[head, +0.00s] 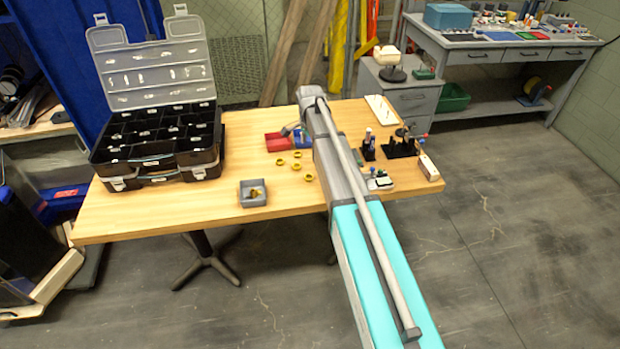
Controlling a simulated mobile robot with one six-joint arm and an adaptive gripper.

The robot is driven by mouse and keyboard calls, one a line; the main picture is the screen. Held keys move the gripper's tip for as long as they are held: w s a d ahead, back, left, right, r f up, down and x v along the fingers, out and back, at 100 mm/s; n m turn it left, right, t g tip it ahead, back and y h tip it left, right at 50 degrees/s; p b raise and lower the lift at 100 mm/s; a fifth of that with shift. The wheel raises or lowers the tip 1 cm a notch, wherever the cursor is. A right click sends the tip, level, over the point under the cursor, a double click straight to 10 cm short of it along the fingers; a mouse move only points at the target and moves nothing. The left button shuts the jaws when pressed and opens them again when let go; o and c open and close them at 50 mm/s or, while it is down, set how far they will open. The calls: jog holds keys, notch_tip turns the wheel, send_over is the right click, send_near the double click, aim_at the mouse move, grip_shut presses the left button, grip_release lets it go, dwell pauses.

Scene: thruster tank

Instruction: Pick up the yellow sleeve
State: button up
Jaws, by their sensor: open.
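Several small yellow ring-shaped pieces, which look like the yellow sleeves (309,178), lie loose on the wooden table (150,217), left of my arm. A small grey box (253,203) in front of them holds at least one more yellowish piece; its details are too small to tell. My arm reaches over the table from the lower right. My gripper does not show; the arm hides part of the table.
An open black organizer case (205,157) with a raised lid stands at the table's left. Red (273,142) and blue pieces sit behind the rings. Black holders (402,149) with small tools stand right of my arm. A workbench (500,41) stands behind. The table's front left is clear.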

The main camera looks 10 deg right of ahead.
jog(key=shift+f, duration=0.15)
jog(key=b, duration=0.9)
send_over(310, 179)
jog(key=f, duration=0.8)
jog(key=shift+w+f, duration=0.15)
jog(key=shift+w, duration=0.2)
jog(key=shift+f, duration=0.1)
jog(key=shift+s+f+b, duration=0.15)
jog(key=shift+f+b, duration=1.05)
jog(key=shift+f, duration=0.05)
jog(key=shift+s+f+b, duration=0.1)
jog(key=shift+f+b, duration=1.1)
jog(key=shift+f, duration=0.05)
jog(key=c, duration=0.8)
